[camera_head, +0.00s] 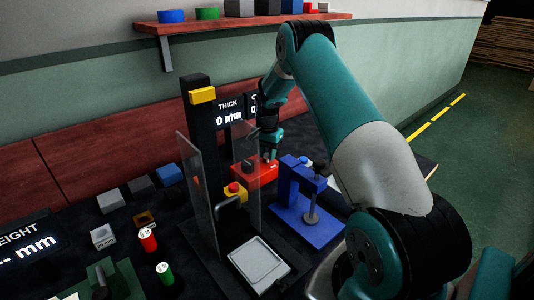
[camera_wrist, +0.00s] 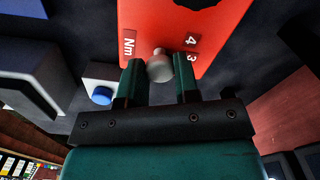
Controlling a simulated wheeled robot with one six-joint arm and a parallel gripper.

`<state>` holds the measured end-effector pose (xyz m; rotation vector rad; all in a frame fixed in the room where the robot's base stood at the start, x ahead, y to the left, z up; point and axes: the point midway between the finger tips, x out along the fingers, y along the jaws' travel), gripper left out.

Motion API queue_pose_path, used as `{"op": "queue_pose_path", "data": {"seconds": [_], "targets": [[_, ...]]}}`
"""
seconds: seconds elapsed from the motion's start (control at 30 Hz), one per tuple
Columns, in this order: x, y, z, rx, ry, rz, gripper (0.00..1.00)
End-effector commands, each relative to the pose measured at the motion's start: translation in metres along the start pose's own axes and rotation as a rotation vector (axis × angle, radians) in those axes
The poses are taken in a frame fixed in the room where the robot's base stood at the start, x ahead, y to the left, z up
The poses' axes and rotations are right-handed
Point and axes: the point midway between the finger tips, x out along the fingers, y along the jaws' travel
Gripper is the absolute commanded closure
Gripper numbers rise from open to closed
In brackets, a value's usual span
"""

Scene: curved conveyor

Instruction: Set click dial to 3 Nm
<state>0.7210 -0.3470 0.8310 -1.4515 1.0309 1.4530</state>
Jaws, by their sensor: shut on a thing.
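The red click dial housing (camera_wrist: 180,25) fills the top of the wrist view, with "Nm", "4" and a partly hidden "3" printed in white on dark patches. A dark round part shows at its top edge. A small pale rounded knob (camera_wrist: 160,66) stands between my gripper's fingers (camera_wrist: 157,74), just left of the "3" and "4". My gripper is shut on this knob. In the head view the red housing (camera_head: 254,172) sits on the dark bench, and my gripper (camera_head: 268,155) reaches down to it. The knob's setting cannot be read there.
A blue clamp-like stand (camera_head: 300,200) is close to the right of the red housing. A clear-walled fixture (camera_head: 258,265) with a red button on yellow (camera_head: 234,191) stands in front. Loose blocks (camera_head: 110,200) lie at left. A shelf (camera_head: 245,24) holds objects above.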

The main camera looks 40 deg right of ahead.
Motion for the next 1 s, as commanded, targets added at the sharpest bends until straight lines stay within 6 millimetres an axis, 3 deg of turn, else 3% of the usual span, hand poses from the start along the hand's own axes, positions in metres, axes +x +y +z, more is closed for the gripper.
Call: {"op": "queue_pose_path", "data": {"seconds": [0.3, 0.33, 0.43, 0.77, 0.87, 1.0], "targets": [[-0.001, 0.0, -0.001, 0.002, 0.003, -0.002, 0.94], [-0.001, 0.0, -0.001, 0.002, 0.003, -0.002, 0.68], [-0.001, 0.0, -0.001, 0.002, 0.003, -0.002, 0.45], [-0.003, -0.001, -0.001, 0.001, 0.002, -0.002, 0.45], [-0.013, -0.001, -0.001, 0.001, 0.003, -0.002, 0.45], [-0.042, -0.001, -0.001, 0.001, 0.005, -0.005, 0.45]]}}
